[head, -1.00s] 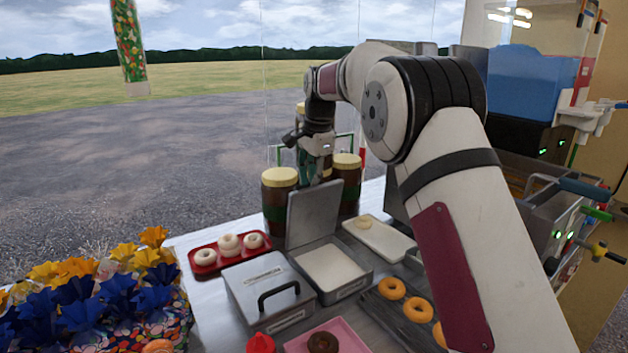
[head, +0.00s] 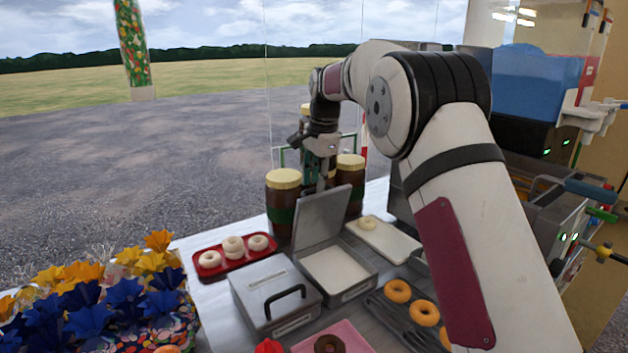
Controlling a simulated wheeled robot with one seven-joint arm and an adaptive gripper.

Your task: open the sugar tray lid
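The open metal tray (head: 352,292) holds a smooth white fill that looks like sugar; I cannot read its label. Its lid (head: 322,216) stands up at the tray's back edge, leaning slightly backward, clear of the fill. My gripper (head: 321,186) points down just behind the raised lid, between two brown jars. The lid hides its fingertips, so I cannot tell whether they touch the lid or how far apart they are. A second metal tray (head: 250,305) to the left has its lid (head: 268,276) closed, with a black handle (head: 284,304) on it.
Brown jars with cream caps (head: 283,208) (head: 351,188) flank my gripper closely. A red tray (head: 215,271) of white doughnuts stands left, a white tray (head: 405,245) with one doughnut right. A dark rack (head: 387,316) holds orange doughnuts. A pink tray (head: 352,338) is in front.

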